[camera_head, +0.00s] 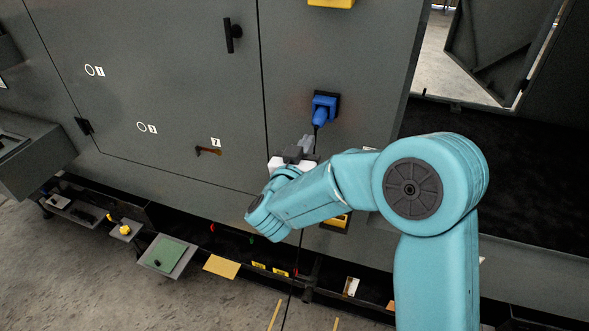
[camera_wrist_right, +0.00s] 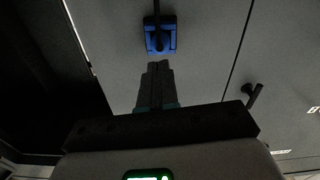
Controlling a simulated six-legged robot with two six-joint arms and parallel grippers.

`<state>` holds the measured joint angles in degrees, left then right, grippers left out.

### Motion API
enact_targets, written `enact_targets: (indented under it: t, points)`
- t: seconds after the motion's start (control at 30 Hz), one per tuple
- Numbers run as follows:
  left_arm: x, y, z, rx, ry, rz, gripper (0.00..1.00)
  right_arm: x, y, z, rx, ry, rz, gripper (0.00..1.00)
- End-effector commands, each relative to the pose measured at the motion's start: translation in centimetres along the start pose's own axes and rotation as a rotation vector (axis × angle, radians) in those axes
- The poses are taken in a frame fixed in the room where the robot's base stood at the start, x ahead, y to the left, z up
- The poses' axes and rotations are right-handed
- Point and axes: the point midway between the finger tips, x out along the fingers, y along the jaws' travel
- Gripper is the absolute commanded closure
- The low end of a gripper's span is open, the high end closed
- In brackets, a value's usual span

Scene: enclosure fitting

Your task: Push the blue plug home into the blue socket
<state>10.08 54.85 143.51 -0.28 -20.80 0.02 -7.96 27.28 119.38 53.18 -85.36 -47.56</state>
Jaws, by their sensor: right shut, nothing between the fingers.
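The blue socket (camera_head: 326,100) is mounted on the grey cabinet front. The blue plug (camera_head: 319,118) sits at its mouth, with a dark cable hanging down. I cannot tell how deep the plug sits. In the right wrist view the blue socket (camera_wrist_right: 161,46) and the dark cable (camera_wrist_right: 157,12) show beyond my fingertips. My right gripper (camera_head: 307,144) is just below the plug, shut and empty. Its closed fingers (camera_wrist_right: 158,68) point toward the socket, with a gap between. My left gripper is not in view.
A yellow-edged box (camera_head: 331,3) is above the socket and another yellow part (camera_head: 337,222) is below, partly behind my arm. A black door handle (camera_head: 232,35) and a small brown lever (camera_head: 208,151) are to the left. Small trays (camera_head: 168,255) line the cabinet's foot.

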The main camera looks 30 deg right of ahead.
Motion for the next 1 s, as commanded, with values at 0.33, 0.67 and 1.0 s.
enact_targets:
  t: [0.33,0.67,1.0]
  points:
    - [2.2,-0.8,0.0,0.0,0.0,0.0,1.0,-9.2,-0.2,0.2,0.001,0.002,-0.007,1.0]
    - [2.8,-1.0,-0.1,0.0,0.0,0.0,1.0,-13.2,0.0,0.1,0.001,0.0,-0.003,1.0]
    - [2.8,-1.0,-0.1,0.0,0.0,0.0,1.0,-10.0,2.0,4.6,-0.104,-0.061,0.1,1.0]
